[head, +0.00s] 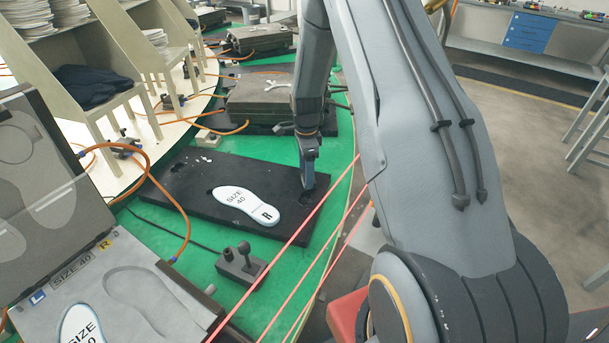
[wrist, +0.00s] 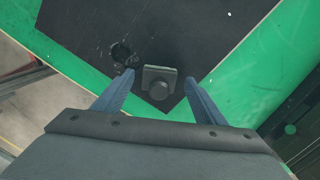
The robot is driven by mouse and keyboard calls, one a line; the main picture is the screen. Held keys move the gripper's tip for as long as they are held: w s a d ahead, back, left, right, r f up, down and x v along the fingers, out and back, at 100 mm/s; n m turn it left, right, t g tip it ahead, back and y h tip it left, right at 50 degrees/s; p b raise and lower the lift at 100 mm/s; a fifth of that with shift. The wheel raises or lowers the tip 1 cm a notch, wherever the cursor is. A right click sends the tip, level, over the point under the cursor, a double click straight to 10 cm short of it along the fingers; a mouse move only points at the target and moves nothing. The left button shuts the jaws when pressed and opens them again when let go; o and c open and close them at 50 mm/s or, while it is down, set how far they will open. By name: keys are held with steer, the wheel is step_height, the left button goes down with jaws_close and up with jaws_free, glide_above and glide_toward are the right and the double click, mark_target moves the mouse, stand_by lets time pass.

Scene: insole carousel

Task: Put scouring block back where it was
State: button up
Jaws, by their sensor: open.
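A small grey block with a round knob, which looks like the scouring block (wrist: 160,83), lies on the black board near its corner in the wrist view. My gripper (wrist: 159,77) is open, with one blue-grey finger on each side of the block and visible gaps between. A dark round recess or ring (wrist: 122,52) is just left of the block. In the head view my gripper (head: 308,183) points down over the right end of the black board (head: 180,190); the block cannot be made out clearly there.
A white insole (head: 245,204) marked SIZE 40 R lies on the board. A grey clamp (head: 241,264) stands on the green surface in front. An open grey mould (head: 130,290) holding another insole is at lower left. Orange hoses and closed moulds (head: 262,97) lie behind.

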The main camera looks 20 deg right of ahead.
step_height(320, 180, up, 11)
steer(key=b, duration=0.3)
steer(key=s+a+r+n, duration=0.1)
steer(key=s+a+n, duration=0.3)
steer(key=s+n, duration=0.2)
steer(key=s+a+r+n+t, duration=0.1)
steer(key=s+a+r+n, duration=0.1)
steer(key=s+a+n, duration=0.2)
steer(key=s+a+r+n, duration=0.2)
steer(key=s+a+n, duration=0.2)
steer(key=s+n, duration=0.6)
steer(key=s, duration=0.4)
steer(key=shift+a, duration=0.1)
